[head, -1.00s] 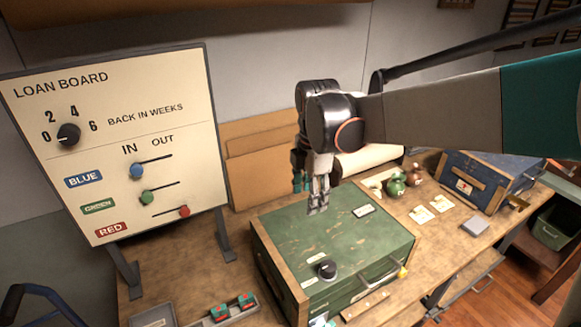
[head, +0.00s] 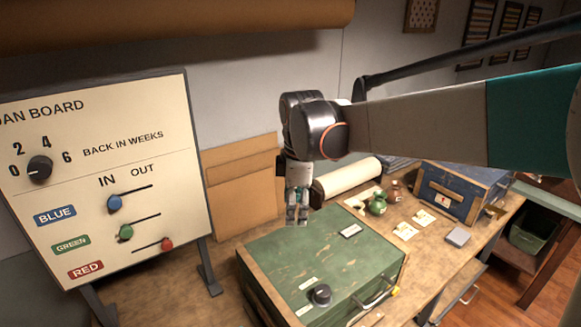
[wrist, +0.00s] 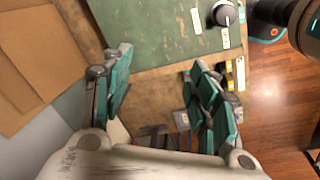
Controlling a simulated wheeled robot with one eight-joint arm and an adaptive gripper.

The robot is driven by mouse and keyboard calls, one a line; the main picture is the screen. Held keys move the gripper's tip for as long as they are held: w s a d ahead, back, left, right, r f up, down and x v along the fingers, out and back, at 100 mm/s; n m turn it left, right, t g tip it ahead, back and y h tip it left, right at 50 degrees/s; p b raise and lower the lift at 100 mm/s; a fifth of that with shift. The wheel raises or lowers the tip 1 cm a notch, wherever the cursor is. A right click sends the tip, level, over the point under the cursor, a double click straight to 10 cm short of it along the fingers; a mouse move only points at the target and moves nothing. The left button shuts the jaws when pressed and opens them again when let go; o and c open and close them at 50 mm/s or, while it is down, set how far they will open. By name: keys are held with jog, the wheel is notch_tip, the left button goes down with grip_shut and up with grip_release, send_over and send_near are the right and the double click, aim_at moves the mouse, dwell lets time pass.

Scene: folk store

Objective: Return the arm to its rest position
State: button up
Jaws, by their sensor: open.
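My gripper (head: 297,213) hangs pointing down from my outstretched arm, above the back part of the green chest (head: 300,262). In the wrist view its two teal-and-grey fingers (wrist: 162,105) stand wide apart with nothing between them. The chest's green lid (wrist: 150,30) and wooden side show beyond the fingers. The gripper appears clear of the lid in the head view.
The loan board (head: 100,185) stands at left with a dial and sliders. A blue chest (head: 455,190), green jar (head: 377,203), paper roll (head: 347,178) and cards (head: 405,231) lie on the bench to the right. Cardboard (head: 240,180) leans behind.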

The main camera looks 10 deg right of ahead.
jog(key=s+d+f+m+t+b, duration=0.3)
jog(key=s+d+f+m+b, duration=0.2)
jog(key=s+m, duration=0.3)
jog(key=s+d+f+m+t+b, duration=0.2)
jog(key=s+d+f+m+b, duration=0.3)
jog(key=s+m, duration=0.4)
jog(key=s+d+f, duration=0.1)
jog(key=s, duration=0.4)
jog(key=shift+d+f+t, duration=0.2)
jog(key=shift+d+t, duration=0.15)
jog(key=shift+t, duration=0.05)
